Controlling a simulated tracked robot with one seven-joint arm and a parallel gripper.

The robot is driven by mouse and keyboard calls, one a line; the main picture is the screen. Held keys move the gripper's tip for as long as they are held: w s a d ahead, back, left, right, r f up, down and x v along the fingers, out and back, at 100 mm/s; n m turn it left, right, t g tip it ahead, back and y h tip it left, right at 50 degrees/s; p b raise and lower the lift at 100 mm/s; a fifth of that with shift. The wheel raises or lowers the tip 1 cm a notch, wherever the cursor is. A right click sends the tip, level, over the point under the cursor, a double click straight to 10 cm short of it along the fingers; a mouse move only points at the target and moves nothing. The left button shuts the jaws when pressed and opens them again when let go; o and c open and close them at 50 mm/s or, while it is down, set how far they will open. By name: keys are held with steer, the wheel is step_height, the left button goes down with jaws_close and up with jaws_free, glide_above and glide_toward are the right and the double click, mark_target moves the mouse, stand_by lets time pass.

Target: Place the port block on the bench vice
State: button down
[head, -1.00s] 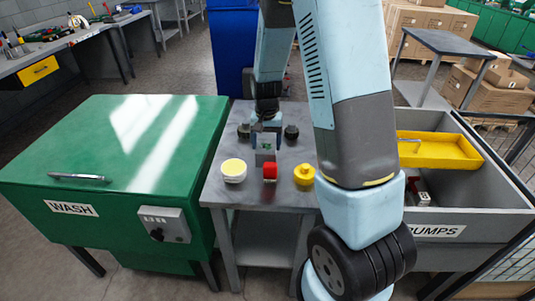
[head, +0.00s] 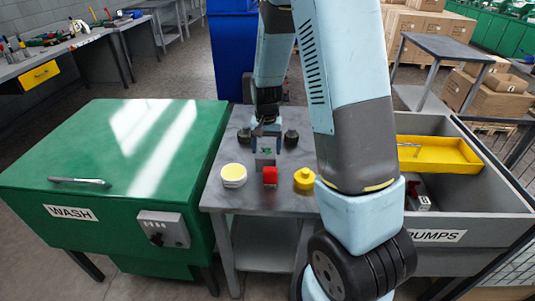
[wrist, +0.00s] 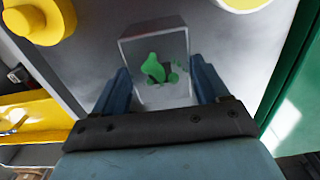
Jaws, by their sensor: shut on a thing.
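A small grey block with green marks, which I take to be the port block (head: 265,158), is at my gripper (head: 266,133) over the middle of the grey metal table. In the wrist view the port block (wrist: 155,62) sits between the two blue fingers of my gripper (wrist: 160,88), which are shut on it. Its green-marked face shows towards the wrist camera. I cannot tell whether its underside touches anything. I cannot clearly pick out a bench vice; what lies directly under the block is hidden.
On the table (head: 222,199) stand a pale yellow-topped disc (head: 233,175), a red piece (head: 270,176), a yellow round part (head: 304,180) and two dark knobs (head: 291,139). The green wash cabinet (head: 70,150) is left; a grey bin with a yellow tray (head: 440,155) is right.

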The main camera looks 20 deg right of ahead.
mark_target(267, 151)
steer(key=shift+r, duration=0.1)
steer(key=shift+r, duration=0.25)
step_height(267, 151, up, 3)
steer(key=shift+s, duration=0.15)
steer(key=s+r, duration=0.9)
steer(key=s, duration=0.4)
steer(key=shift+s+a+r, duration=0.15)
steer(key=shift+s+a, duration=0.15)
steer(key=shift+s, duration=0.05)
